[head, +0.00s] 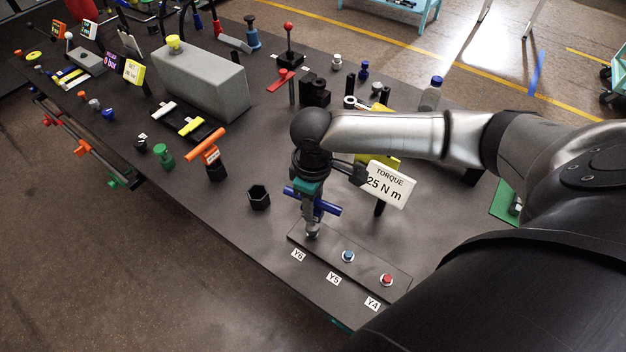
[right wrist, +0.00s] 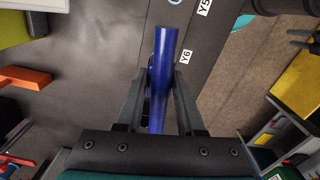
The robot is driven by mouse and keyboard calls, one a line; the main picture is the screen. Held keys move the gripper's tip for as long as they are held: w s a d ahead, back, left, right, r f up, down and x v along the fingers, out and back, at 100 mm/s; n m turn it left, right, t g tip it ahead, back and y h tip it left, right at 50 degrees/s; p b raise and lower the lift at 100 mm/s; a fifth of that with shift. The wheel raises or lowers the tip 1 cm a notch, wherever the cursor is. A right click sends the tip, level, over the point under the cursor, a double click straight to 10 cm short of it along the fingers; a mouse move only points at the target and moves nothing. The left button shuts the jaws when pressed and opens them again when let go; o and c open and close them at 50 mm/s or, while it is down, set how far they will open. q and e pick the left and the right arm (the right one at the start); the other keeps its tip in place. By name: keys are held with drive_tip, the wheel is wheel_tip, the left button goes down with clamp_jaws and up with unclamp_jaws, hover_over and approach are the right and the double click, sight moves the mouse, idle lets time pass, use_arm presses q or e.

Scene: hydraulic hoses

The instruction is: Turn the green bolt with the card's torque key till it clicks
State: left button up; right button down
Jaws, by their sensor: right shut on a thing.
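My right gripper (head: 306,190) is shut on the crossbar of a blue T-handled key (head: 328,207), upright over the Y6 end of the bolt plate (head: 372,268). The blue bar also shows between the fingers in the right wrist view (right wrist: 166,48). The key's lower end is at the plate by the Y6 label (head: 298,255); the bolt there is hidden, so I cannot tell its colour or whether the key is seated. A blue bolt (head: 348,256) is at Y5 and a red bolt (head: 387,280) at Y4. The card (head: 386,184) reads TORQUE 25 N m. My left gripper is out of view.
An orange T-handled key (head: 206,146) stands in a black holder to the left. An empty black hexagonal holder (head: 259,197) is left of the held key. Something yellow is partly hidden behind my right arm. A grey box (head: 203,82) stands farther back.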

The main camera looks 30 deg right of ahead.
drive_tip(key=shift+f, duration=0.85)
drive_tip(key=shift+m+p, duration=1.9)
drive_tip(key=shift+p, duration=0.3)
idle(1.0)
drive_tip(key=shift+m+p, duration=2)
drive_tip(key=shift+p, duration=0.05)
idle(0.9)
drive_tip(key=shift+r, duration=3.05)
